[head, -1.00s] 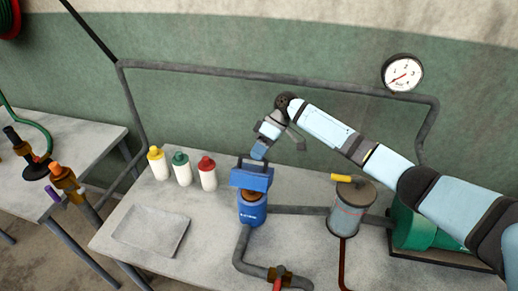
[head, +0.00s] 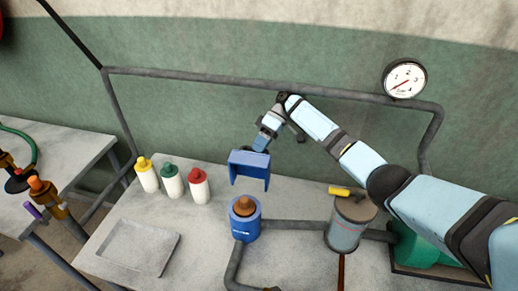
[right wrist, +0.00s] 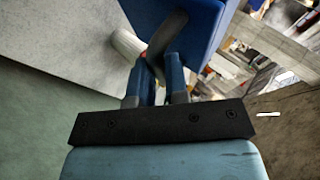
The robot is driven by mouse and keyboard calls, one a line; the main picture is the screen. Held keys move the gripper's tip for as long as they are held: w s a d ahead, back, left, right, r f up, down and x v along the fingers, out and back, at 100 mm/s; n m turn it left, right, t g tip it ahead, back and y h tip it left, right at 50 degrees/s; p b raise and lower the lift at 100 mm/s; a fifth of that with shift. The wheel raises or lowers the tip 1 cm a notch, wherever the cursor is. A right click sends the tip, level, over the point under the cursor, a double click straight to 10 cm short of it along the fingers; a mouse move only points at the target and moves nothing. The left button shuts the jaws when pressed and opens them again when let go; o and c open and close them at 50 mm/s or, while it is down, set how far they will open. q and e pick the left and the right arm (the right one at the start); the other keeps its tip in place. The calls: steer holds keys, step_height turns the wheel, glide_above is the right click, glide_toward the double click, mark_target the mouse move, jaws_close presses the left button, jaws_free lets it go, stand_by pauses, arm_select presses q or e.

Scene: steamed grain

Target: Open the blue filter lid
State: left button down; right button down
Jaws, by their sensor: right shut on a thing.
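The blue filter body (head: 246,228) stands on the grey table, its top uncovered, with a brown rounded piece (head: 243,206) showing in its mouth. The blue filter lid (head: 249,170) is held in the air above and slightly behind it, apart from the body. My right gripper (head: 262,146) is shut on the lid. In the right wrist view the two fingers (right wrist: 160,75) close at the blue lid (right wrist: 182,25), with a grey part between them. My left gripper does not show clearly; orange and dark parts at the left edge cannot be made out for certain.
Several things share the table: white bottles with yellow (head: 147,175), green (head: 172,183) and red (head: 199,186) caps, and an empty grey tray (head: 135,262). A grey canister (head: 350,222) with a yellow handle stands right, pipes around it.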

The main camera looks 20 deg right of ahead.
steer(key=shift+f+g+y, duration=0.3)
steer(key=shift+f+g, duration=0.1)
steer(key=shift+f, duration=0.4)
steer(key=c, duration=1.3)
jaws_free()
steer(key=shift+c, duration=0.2)
steer(key=shift+o, duration=1.1)
steer(key=shift+w+r, duration=0.1)
steer(key=shift+w, duration=0.1)
steer(key=shift+r, duration=0.1)
steer(key=shift+d+r, duration=0.1)
step_height(320, 180, up, 20)
